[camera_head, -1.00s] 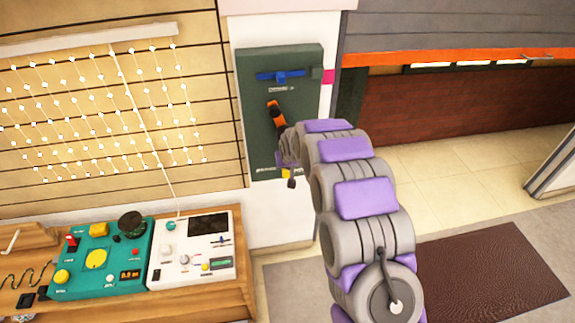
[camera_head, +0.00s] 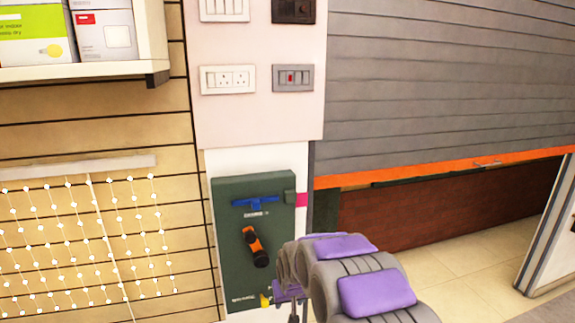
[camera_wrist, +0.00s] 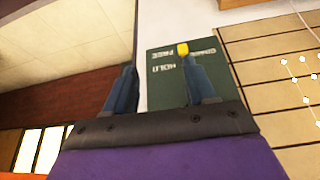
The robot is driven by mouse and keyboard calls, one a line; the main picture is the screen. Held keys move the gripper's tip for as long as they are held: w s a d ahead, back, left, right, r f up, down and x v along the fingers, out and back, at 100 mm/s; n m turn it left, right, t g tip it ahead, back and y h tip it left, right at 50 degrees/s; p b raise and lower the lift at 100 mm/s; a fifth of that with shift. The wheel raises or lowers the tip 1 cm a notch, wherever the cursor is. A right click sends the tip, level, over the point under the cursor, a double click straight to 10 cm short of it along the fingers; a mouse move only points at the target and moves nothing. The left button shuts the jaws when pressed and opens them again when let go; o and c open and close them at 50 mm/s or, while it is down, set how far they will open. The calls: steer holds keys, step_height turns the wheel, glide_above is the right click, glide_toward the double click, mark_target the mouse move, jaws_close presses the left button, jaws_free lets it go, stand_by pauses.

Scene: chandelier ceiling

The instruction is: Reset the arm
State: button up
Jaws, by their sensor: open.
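My arm reaches up from the bottom of the head view, in grey segments with purple pads. Its end is near the lower right corner of a dark green wall panel (camera_head: 228,222); its fingers are not clear there. In the wrist view my gripper (camera_wrist: 158,75) shows two blue-grey fingers spread apart with nothing between them. The green panel (camera_wrist: 160,92) shows upside down beyond them, with a yellow piece (camera_wrist: 183,49) near the right finger. I cannot tell how far the fingers are from the panel.
The panel carries a blue handle (camera_head: 257,203) and an orange-and-black lever (camera_head: 255,246). Switch plates (camera_head: 228,79) are above it. A string-light grid (camera_head: 85,240) hangs left. A half-raised grey shutter (camera_head: 430,90) with an orange edge is right, open floor (camera_head: 470,270) beyond.

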steer(key=s+d+r+g+b, duration=0.1)
steer(key=s+d+r, duration=0.15)
steer(key=s, duration=0.45)
steer(key=s+d+r+m+g+h, duration=0.1)
steer(key=s+d+r, duration=0.1)
steer(key=s+d, duration=0.35)
steer(key=s+d+r+g+b, duration=0.1)
steer(key=s+d+r, duration=0.1)
steer(key=s, duration=0.7)
steer(key=s+d+g, duration=0.1)
steer(key=s+d, duration=0.1)
steer(key=s, duration=1)
steer(key=s+d+m+g+b, duration=0.1)
steer(key=s+g, duration=0.1)
steer(key=s, duration=1)
steer(key=shift+d+r, duration=0.15)
steer(key=shift+d, duration=0.25)
